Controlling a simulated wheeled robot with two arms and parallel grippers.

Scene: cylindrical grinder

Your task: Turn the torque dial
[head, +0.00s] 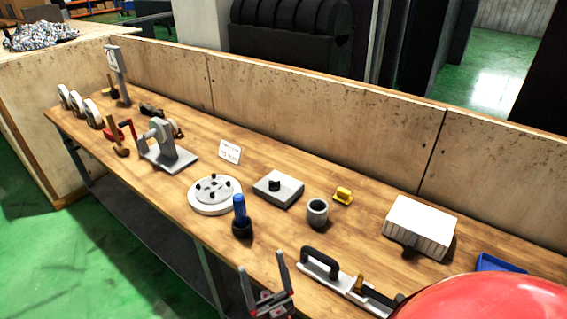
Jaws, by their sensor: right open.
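A grey box with a black knob on top, which looks like the torque dial (278,189), sits on the wooden workbench (345,225) near the middle of the head view. A small white sign (229,151) stands behind and left of it; its text is too small to read. My right gripper (262,264) is at the bottom of the view, at the bench's front edge. Its two fingers point up and are spread apart, with nothing between them. It is well apart from the dial. My left gripper is not in view.
A round flange with bolts (207,196) and a blue-handled tool (240,211) stand left of the dial. A grey cup (317,212) and yellow part (343,196) are to its right. A black-handled tool (320,263) lies in front. A wooden wall (300,115) runs behind.

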